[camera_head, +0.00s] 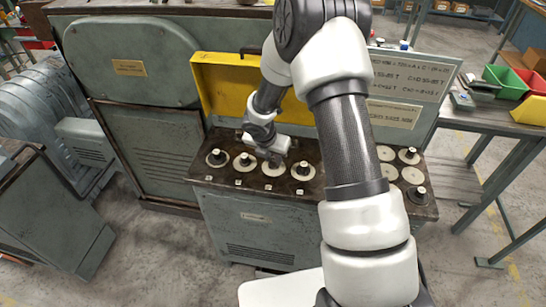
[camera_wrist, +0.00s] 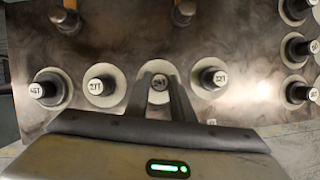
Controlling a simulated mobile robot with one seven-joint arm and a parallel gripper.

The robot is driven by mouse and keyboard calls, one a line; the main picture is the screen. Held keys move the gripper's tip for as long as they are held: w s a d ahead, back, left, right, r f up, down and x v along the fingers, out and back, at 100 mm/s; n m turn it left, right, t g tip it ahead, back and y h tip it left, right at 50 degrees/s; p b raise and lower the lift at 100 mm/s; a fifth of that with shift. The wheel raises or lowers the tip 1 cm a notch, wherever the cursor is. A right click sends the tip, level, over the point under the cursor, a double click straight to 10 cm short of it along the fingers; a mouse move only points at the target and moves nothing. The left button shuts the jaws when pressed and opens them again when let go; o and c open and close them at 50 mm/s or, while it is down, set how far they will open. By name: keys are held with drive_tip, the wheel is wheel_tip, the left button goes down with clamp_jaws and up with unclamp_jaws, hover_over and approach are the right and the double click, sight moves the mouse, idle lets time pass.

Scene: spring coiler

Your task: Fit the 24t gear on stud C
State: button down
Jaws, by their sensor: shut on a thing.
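The gear between my fingers (camera_wrist: 160,83) is a pale disc with a hub whose cap appears to read 24T. It also shows in the camera_head view (camera_head: 273,171), partly hidden under my gripper (camera_head: 272,158). My gripper's fingers (camera_wrist: 160,88) are shut on its hub, one on each side. The gear is in line with the front row; I cannot tell whether it touches the bench top. Two dark studs with pale tops, a left one (camera_wrist: 66,20) and a right one (camera_wrist: 183,13), stand farther back in the wrist view. No letter is readable on them, so I cannot tell which is stud C.
Hubbed gears flank mine: two on the left (camera_wrist: 97,86) (camera_wrist: 46,90) and one on the right (camera_wrist: 214,78). Several more gears (camera_head: 409,156) stand at the bench's right end. An open yellow cover (camera_head: 226,84) rises behind the row. Dark bench top between the row and studs is clear.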

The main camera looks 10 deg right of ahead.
drive_tip(key=shift+f, duration=0.15)
drive_tip(key=c, duration=1.5)
unclamp_jaws()
drive_tip(key=shift+o, duration=0.2)
drive_tip(key=w+d+r+p+v, duration=0.1)
drive_tip(key=w+p+v, duration=0.1)
drive_tip(key=v, duration=1.2)
drive_tip(key=w+d+r+p+v, duration=0.1)
drive_tip(key=p+v, duration=0.4)
drive_tip(key=v, duration=1)
drive_tip(key=shift+w+d+r, duration=0.2)
drive_tip(key=shift+w+d, duration=0.15)
drive_tip(key=shift+w, duration=0.1)
